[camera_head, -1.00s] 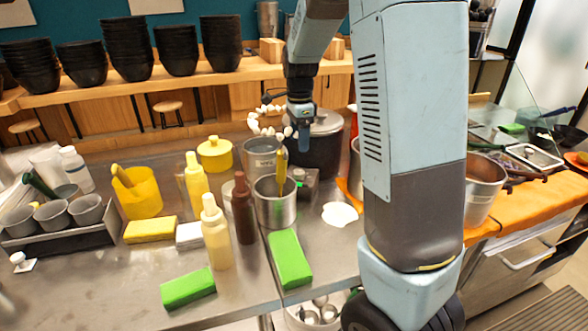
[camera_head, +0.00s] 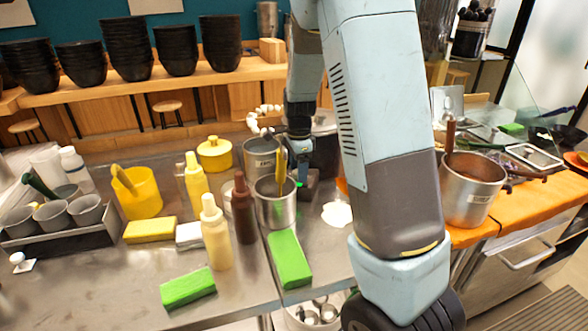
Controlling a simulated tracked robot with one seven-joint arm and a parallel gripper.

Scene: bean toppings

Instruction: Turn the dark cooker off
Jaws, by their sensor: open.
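The dark cooker (camera_head: 327,158) stands at the back of the steel counter, with a grey lid. My arm covers much of it. My gripper (camera_head: 300,177) points down at the cooker's front, low by its small control box. The gripper is open, with nothing seen between its fingers. The cooker's switch is hidden behind the gripper, so I cannot tell its setting or whether the fingers touch it.
A steel pot (camera_head: 275,203) with a yellow-handled utensil stands just in front and left of the gripper. A brown bottle (camera_head: 243,210) and a cream bottle (camera_head: 215,235) stand further left. A green block (camera_head: 289,260) lies in front. A larger steel pot (camera_head: 470,190) stands right.

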